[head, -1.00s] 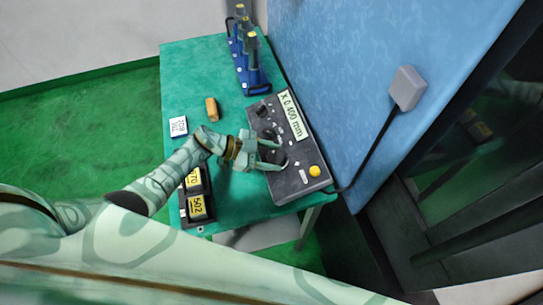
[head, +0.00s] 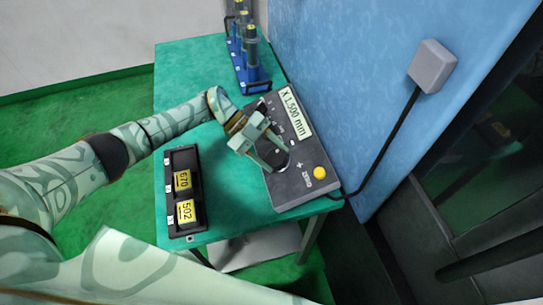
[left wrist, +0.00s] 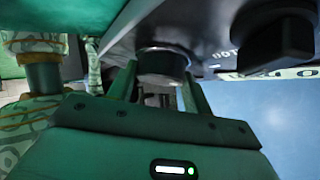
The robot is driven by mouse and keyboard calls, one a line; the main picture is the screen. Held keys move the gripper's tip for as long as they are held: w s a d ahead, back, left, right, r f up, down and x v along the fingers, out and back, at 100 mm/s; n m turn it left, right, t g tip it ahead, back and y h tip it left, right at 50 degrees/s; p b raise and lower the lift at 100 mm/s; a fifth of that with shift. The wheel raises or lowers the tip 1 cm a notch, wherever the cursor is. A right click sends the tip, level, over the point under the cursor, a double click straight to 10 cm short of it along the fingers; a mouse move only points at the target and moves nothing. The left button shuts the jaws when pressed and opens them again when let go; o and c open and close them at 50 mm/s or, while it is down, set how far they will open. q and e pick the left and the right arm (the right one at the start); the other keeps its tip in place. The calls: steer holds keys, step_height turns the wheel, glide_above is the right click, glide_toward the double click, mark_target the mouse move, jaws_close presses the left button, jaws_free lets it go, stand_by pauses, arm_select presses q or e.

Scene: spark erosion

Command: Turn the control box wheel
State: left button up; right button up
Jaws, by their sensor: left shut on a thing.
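The dark control box (head: 300,190) lies tilted across the green table, its display (head: 295,114) reading X 1.500 mm. Its dark wheel (head: 281,163) is partly covered by the fingers of my left gripper (head: 277,160). The gripper is shut on the wheel's round handle; in the left wrist view the dark cylindrical handle (left wrist: 163,62) sits between the two fingers. The wheel's far side is hidden. A yellow button (head: 319,172) is near the box's front end. My right gripper is not in view.
A black tray (head: 172,205) with yellow-labelled blocks 670 and 502 lies left of the box. A blue rack with several posts (head: 248,75) stands behind. The blue wall panel (head: 350,60) rises to the right, with a grey box and cable. A dark selector knob (left wrist: 275,35) is near the gripper.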

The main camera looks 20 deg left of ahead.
arm_select(q)
steer(key=shift+s+a+f, duration=0.1)
steer(key=shift+s+f, duration=0.05)
steer(key=shift+f, duration=0.15)
steer(key=o, duration=0.7)
steer(key=shift+o, duration=1.4)
steer(key=shift+s, duration=0.1)
steer(key=shift+r, duration=0.1)
steer(key=shift+w, duration=0.35)
steer(key=b+v, duration=0.2)
steer(key=v, duration=1.4)
steer(key=shift+w+r+b, duration=0.15)
steer(key=shift+w+b, duration=0.1)
steer(key=shift+b, duration=0.05)
